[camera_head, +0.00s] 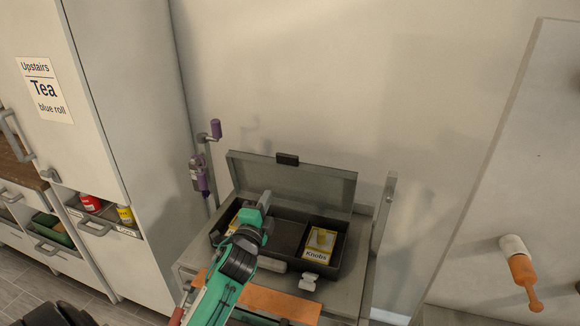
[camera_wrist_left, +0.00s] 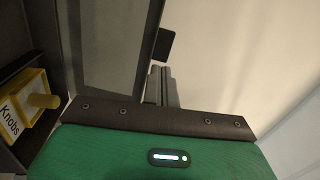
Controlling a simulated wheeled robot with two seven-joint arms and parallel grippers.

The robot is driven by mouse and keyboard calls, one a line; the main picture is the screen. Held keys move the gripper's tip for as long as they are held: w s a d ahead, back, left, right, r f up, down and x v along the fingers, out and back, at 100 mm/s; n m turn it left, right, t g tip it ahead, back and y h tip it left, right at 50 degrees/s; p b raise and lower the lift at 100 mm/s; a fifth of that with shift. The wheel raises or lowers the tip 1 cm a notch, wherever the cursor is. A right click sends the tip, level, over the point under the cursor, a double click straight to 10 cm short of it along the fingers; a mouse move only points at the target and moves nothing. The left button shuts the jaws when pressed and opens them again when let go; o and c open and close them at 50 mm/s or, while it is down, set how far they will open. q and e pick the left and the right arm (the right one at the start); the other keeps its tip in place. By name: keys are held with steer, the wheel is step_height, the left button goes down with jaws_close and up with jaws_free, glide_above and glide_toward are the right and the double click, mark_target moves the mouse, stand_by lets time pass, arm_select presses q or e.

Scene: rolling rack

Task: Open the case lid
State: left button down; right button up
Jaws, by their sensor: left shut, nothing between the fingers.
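The case (camera_head: 345,262) is a dark open box on top of the rolling rack. Its grey lid (camera_head: 320,187) stands raised at the back, with a dark latch (camera_head: 287,159) on its upper edge. My left gripper (camera_head: 266,196) is shut and empty, above the case's left part and in front of the lid. In the left wrist view the shut fingers (camera_wrist_left: 160,72) are close to the lid's edge (camera_wrist_left: 112,45) and the latch (camera_wrist_left: 166,45); I cannot tell whether they touch. My right gripper is not in view.
A yellow "Knobs" box (camera_head: 319,243) sits inside the case, also seen in the left wrist view (camera_wrist_left: 22,108). A purple-handled item (camera_head: 198,174) hangs left of the rack. A tall cabinet (camera_head: 105,110) stands at left, and an orange-handled fitting (camera_head: 523,275) is at right.

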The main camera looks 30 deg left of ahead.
arm_select(q)
steer(key=s+d+m, duration=0.1)
steer(key=p, duration=0.4)
glide_toward(287, 160)
steer(key=shift+m+t+h, duration=0.3)
steer(key=shift+t+h, duration=0.1)
steer(key=x, duration=0.5)
steer(key=shift+w+a+f, duration=0.1)
steer(key=shift+a, duration=0.15)
steer(key=shift+x, duration=0.8)
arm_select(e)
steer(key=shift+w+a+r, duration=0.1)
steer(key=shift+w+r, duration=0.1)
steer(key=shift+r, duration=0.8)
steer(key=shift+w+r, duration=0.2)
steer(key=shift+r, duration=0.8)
arm_select(q)
steer(key=shift+f, duration=0.15)
